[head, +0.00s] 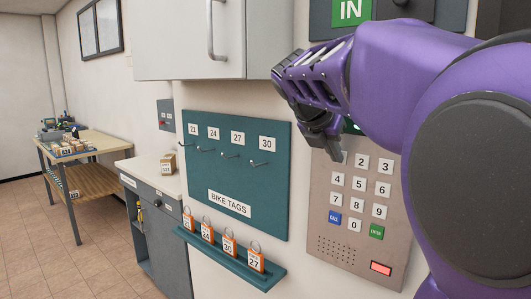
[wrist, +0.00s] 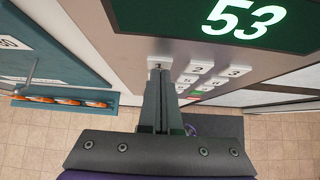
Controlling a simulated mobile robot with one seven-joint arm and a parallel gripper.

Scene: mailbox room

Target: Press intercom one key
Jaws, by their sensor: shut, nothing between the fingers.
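The intercom is a beige wall panel (head: 333,222) with white number keys, a blue key, a green key and a red-lit patch at its bottom. My gripper (head: 333,153) is shut and empty, in front of the panel's upper left and covering most of the one key in the head view. In the wrist view the one key (wrist: 155,61) is the leftmost white key of the top row, and the shut fingertips (wrist: 160,72) are right at it. I cannot tell whether they touch it. The two key (wrist: 198,67) and three key (wrist: 233,71) are to its right. A green display (wrist: 215,22) reads 53.
A teal bike tags board (head: 247,170) with hooks is left of the intercom, above a ledge (head: 226,262) with several orange tags. A white cabinet (head: 190,40) hangs above. A counter (head: 160,178) and a workbench (head: 100,142) stand farther left. Tiled floor is clear between.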

